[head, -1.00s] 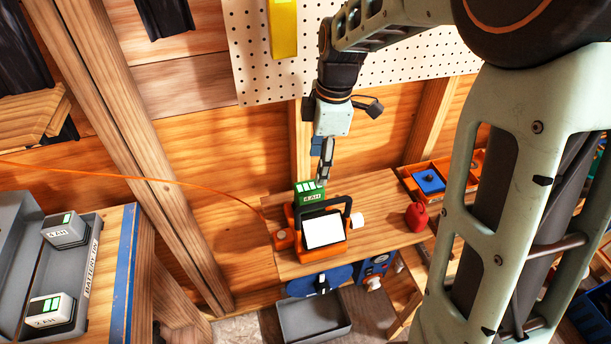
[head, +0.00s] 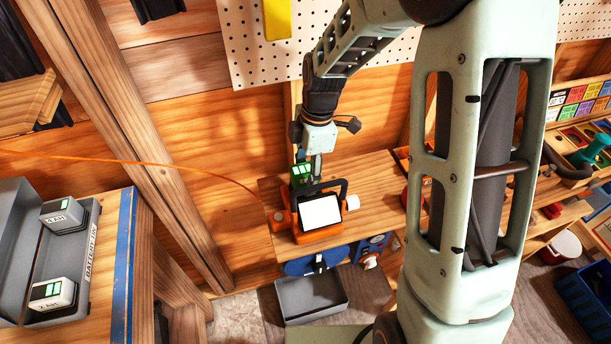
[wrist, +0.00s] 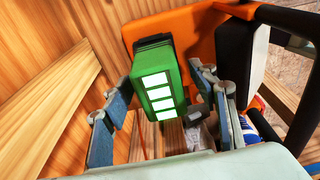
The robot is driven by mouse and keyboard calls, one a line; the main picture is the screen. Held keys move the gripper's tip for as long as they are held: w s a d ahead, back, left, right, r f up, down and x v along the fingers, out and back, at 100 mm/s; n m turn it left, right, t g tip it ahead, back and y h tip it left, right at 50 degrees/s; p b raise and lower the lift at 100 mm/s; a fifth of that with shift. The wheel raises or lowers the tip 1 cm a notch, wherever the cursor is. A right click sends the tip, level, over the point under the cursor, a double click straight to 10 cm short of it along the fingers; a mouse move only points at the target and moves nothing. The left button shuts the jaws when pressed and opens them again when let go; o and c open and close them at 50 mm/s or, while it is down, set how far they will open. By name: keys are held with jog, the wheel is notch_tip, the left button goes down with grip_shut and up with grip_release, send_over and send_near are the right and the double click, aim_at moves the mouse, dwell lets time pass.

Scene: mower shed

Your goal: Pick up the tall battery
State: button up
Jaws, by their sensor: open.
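A green battery (head: 300,176) with lit white-green bars stands upright behind an orange work light (head: 322,228) with a black handle, on the wooden bench. In the wrist view the green battery (wrist: 158,82) shows from above, beside an orange body. My gripper (head: 316,168) points down at the battery. In the wrist view my gripper (wrist: 165,105) is open, with one finger on each side of the battery. I cannot tell whether either finger touches it. Two grey-white batteries, one farther back (head: 62,216) and one nearer (head: 52,294), sit in the grey tray at the left.
The grey tray (head: 88,250) stands on the left bench. An orange cord (head: 150,162) runs along the wall. The work light's handle rises close to my gripper. A grey bin (head: 312,298) lies below the bench edge. Shelves with tools (head: 575,140) stand at the right.

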jog(key=shift+a+f, duration=0.1)
jog(key=shift+f, duration=0.35)
jog(key=shift+r, duration=0.1)
grip_shut()
